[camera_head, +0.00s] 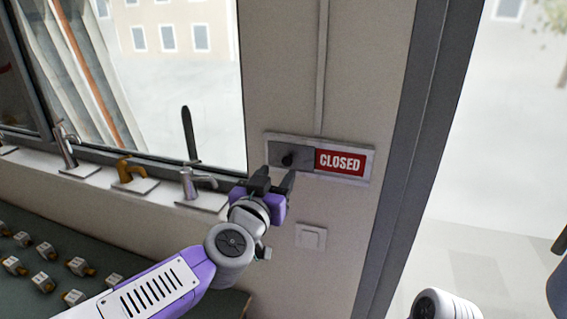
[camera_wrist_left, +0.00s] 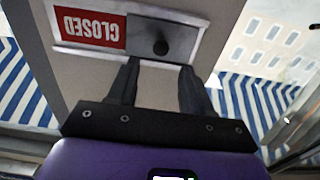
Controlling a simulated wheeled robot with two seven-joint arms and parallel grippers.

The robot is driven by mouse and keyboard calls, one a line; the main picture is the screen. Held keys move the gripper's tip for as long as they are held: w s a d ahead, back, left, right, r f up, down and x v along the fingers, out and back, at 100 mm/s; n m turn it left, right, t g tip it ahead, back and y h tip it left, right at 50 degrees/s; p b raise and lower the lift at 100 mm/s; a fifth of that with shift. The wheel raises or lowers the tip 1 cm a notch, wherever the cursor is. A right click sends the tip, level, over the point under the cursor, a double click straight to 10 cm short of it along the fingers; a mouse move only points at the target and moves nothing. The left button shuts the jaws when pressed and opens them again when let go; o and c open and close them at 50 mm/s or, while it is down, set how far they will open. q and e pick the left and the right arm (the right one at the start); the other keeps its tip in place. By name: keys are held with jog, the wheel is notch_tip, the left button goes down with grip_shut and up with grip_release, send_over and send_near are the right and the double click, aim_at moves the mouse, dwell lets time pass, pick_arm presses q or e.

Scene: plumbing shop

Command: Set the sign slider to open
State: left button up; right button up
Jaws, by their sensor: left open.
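The sign slider is a framed plate on the wall, with a red field reading CLOSED (camera_head: 340,163) on its right and a grey sliding cover (camera_head: 303,165) on its left. A dark round knob (camera_head: 287,160) stands out from the cover. In the left wrist view the sign appears upside down, with the knob (camera_wrist_left: 161,47) above the fingers and the red field (camera_wrist_left: 90,28) at left. My left gripper (camera_head: 273,183) is open and empty, just below the knob. In the wrist view its fingers (camera_wrist_left: 158,75) stand apart, short of the knob. My right gripper is not visible.
A light switch (camera_head: 311,236) is on the wall below the sign. Several taps, one of them orange (camera_head: 129,170), stand on the sill at left. Small valves (camera_head: 80,266) lie on a dark surface at lower left. A grey door frame (camera_head: 418,150) is right of the sign.

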aim_at(287, 162)
pick_arm(q)
jog(key=x, duration=0.5)
jog(key=shift+w+d, duration=0.15)
jog(key=shift+w, duration=0.15)
jog(key=shift+c, duration=0.5)
jog(key=shift+f, duration=0.1)
grip_shut()
jog(key=shift+d, duration=0.1)
